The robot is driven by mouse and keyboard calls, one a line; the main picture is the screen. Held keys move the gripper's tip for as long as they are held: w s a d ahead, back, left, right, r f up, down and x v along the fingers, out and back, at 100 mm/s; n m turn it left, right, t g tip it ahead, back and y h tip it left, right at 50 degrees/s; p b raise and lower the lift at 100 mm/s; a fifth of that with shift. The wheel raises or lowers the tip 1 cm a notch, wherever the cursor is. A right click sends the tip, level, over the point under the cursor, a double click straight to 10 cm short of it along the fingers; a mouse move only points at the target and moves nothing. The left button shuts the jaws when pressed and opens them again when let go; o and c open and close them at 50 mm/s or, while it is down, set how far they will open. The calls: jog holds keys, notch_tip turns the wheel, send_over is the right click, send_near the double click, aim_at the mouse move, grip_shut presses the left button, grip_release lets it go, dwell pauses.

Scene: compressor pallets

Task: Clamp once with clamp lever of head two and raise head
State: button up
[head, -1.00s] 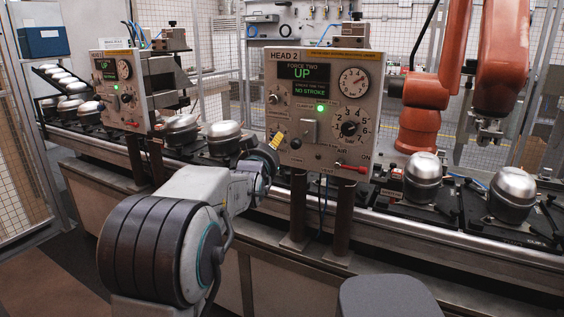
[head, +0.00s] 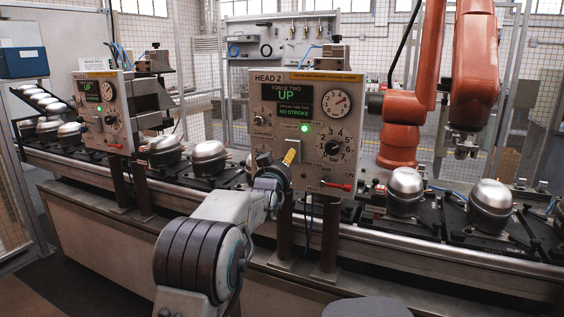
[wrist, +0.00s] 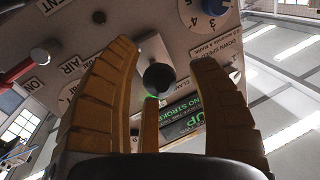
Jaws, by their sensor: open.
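The head two panel (head: 348,126) stands on posts, with a green light lit and a display (head: 287,97) reading "FORCE TWO UP" and "NO STROKE". My gripper (head: 289,157) is in front of its lower middle and hides most of the clamp lever there. In the wrist view, the clamp lever (wrist: 159,78) shows as a dark round knob before a pale metal plate. My gripper (wrist: 163,56) is open, with yellow fingers to the left and right of the knob and a third below it. I cannot tell whether any finger touches it.
A red-handled lever (head: 336,185) and a pressure dial (head: 333,146) are near my gripper on the panel. A second head panel (head: 101,112) stands left. Silver compressors (head: 405,190) sit along the conveyor. An orange robot arm (head: 400,145) is behind at right.

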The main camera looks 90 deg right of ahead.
jog(key=shift+d, duration=0.3)
grip_shut()
dwell(0.6)
